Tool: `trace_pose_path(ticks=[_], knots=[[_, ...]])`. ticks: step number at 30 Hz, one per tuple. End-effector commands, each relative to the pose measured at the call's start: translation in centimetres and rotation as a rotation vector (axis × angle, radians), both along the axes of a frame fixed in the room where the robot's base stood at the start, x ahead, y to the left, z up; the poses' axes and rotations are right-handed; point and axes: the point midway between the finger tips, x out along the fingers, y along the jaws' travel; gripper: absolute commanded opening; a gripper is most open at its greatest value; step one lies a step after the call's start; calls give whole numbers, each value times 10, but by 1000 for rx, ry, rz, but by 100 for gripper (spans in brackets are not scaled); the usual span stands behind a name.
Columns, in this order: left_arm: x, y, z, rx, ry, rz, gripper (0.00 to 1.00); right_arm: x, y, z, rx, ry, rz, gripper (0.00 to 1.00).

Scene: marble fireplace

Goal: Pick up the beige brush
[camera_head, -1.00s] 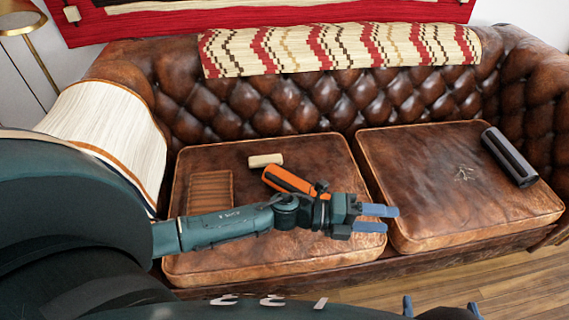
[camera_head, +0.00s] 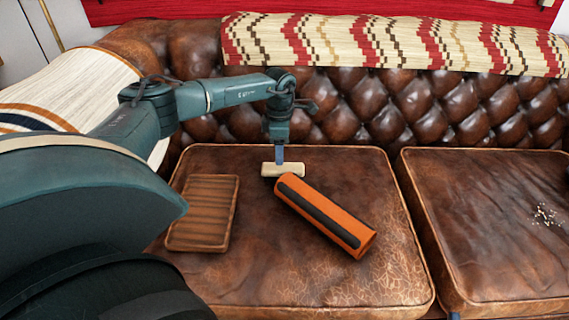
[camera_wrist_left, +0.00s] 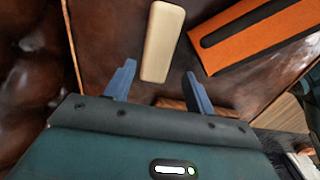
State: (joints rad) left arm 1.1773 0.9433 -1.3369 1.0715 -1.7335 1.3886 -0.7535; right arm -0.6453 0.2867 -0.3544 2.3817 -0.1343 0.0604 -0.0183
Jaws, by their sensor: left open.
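The beige brush (camera_head: 291,170) is a small pale block lying on the left seat cushion of the leather sofa, near the backrest. My left gripper (camera_head: 280,157) points down at it from above, its blue fingertip overlapping the brush in the head view. In the left wrist view the brush (camera_wrist_left: 161,42) lies ahead of and between the two blue fingers of my left gripper (camera_wrist_left: 158,78), which are apart with nothing between their tips. Whether the fingers touch the brush cannot be told.
A brown wooden tray (camera_head: 203,212) lies to the left. The tufted backrest (camera_head: 390,105) rises behind. The cushion's front is clear.

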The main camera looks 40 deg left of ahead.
Motion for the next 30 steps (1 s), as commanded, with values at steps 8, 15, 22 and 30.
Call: trace_pose_path(ticks=[8,15,22,30], knots=[[1,-1,-33,-3,-3,-1,55,1,2,-1,35,-3,13,96],[5,-4,-57,-4,-2,-1,55,1,4,-9,65,2,24,96],[7,-4,-85,-4,-2,0,55,1,6,-7,113,4,43,96],[7,-4,-84,-5,-4,0,50,1,7,4,114,-15,55,96]])
